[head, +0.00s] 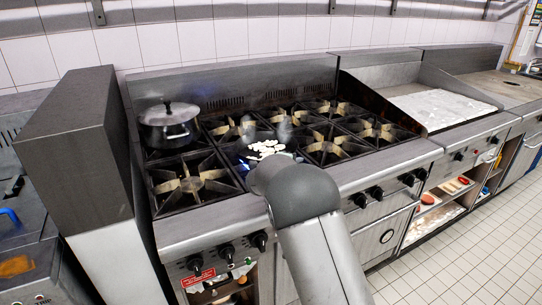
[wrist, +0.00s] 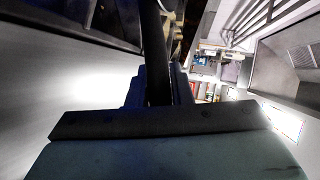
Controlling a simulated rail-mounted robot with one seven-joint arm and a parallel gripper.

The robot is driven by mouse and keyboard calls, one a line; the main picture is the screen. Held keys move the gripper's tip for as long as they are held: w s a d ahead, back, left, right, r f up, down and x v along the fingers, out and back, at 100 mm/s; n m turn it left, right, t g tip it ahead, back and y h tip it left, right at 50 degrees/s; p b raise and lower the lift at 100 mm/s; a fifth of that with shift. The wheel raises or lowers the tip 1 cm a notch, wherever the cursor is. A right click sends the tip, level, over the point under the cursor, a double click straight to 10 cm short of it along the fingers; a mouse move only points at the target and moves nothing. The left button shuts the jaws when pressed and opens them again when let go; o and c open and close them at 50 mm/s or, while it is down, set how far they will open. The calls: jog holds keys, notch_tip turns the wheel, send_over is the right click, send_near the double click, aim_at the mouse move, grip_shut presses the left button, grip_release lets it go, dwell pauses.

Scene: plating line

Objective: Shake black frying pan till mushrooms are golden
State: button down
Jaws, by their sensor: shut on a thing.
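Pale, whitish mushroom slices (head: 266,149) lie close together over a middle burner of the stove in the head view. They look white, not browned. The black frying pan under them is mostly hidden by my arm and blends with the dark grates. In the wrist view a dark straight handle (wrist: 154,55), which looks like the pan's, runs up from between the fingers of my gripper (wrist: 160,92). My gripper is shut on it. In the head view my arm hides the gripper. The pan's bowl and contents cannot be made out in the wrist view.
A lidded steel pot (head: 168,126) stands on the back left burner. The front left burner (head: 192,184) and the right burners (head: 330,148) are bare. A tall steel block (head: 75,140) borders the stove's left side. A flat griddle (head: 440,107) lies to the right.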

jog(key=shift+r, duration=0.2)
jog(key=shift+s+d+r, duration=0.1)
jog(key=shift+s+d, duration=0.5)
jog(key=shift+s, duration=0.35)
jog(key=shift+s+d+r, duration=0.1)
jog(key=shift+s+d, duration=0.5)
jog(key=shift+s, duration=0.3)
jog(key=w, duration=0.1)
jog(key=w+a, duration=0.2)
jog(key=shift+w+a+f, duration=0.2)
jog(key=shift+w+f, duration=0.05)
jog(key=shift+w, duration=0.15)
jog(key=shift+s+d+r, duration=0.1)
dwell(3.6)
